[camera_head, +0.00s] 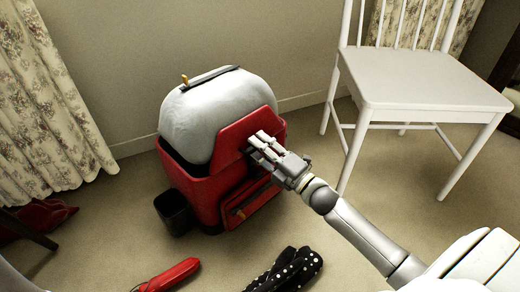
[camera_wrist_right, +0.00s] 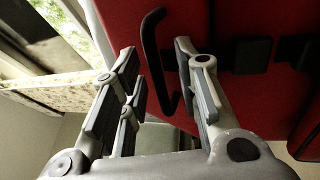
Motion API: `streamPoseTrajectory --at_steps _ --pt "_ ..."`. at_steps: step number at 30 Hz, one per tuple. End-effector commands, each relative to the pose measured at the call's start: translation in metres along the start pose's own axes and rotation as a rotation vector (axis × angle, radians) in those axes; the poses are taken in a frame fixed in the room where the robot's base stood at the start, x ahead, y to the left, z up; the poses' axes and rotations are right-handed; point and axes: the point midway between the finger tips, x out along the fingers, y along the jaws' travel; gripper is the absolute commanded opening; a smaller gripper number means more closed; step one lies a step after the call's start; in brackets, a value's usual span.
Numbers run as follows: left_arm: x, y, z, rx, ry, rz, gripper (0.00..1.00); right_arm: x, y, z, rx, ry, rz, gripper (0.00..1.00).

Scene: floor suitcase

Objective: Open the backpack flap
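The backpack (camera_head: 197,194) stands upright on the floor, with a red body and black trim. Its rounded grey-white flap (camera_head: 215,110) covers the top, with a red panel (camera_head: 232,138) at its front. A black strip with a brass-coloured pull runs along the top. My right gripper (camera_head: 264,146) is at the red front panel. In the right wrist view my right gripper (camera_wrist_right: 155,58) is open, its fingers either side of a black handle loop (camera_wrist_right: 152,48) on the red fabric (camera_wrist_right: 240,20). Contact with the loop is unclear. My left gripper is not in view.
A white chair (camera_head: 425,85) stands right of the backpack. A floral curtain (camera_head: 45,110) hangs at the left. A black polka-dot item (camera_head: 290,270) and a red item (camera_head: 175,274) lie on the floor in front. A black pocket (camera_head: 174,212) sticks out at the backpack's left.

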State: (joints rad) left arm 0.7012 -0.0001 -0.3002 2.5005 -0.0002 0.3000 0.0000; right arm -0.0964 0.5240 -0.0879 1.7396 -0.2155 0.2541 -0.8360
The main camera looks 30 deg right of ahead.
Motion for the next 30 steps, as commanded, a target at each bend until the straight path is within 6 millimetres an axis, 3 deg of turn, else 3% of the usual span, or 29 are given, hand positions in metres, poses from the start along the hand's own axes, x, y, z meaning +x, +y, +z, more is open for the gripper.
streamPoseTrajectory --at_steps 8,15,30 --pt "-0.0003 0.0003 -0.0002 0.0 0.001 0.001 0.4 0.0015 0.0003 0.0004 0.0 -0.001 -0.001 0.3" --pt "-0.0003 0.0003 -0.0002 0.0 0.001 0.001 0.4 0.0013 0.0003 0.0003 0.0 -0.001 0.0 0.01" --pt "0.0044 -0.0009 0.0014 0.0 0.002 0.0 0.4 0.0023 0.0035 0.0002 0.0 0.0 -0.006 0.0"
